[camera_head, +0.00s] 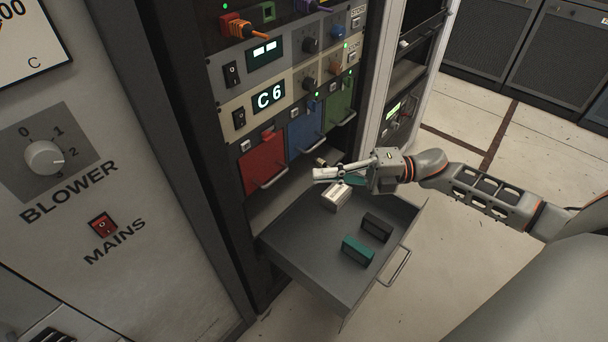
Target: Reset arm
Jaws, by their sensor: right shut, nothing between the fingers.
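My right arm comes in from the right side. My right gripper (322,177) is shut and empty, held above the back part of an open drawer (290,247) in the rack. It is in front of the rack's red, blue and green modules. My left gripper is out of view.
The red module (263,164), blue module (305,133) and green module (340,102) have handles. A panel with a blower knob (44,157) stands at left. Floor at right is clear.

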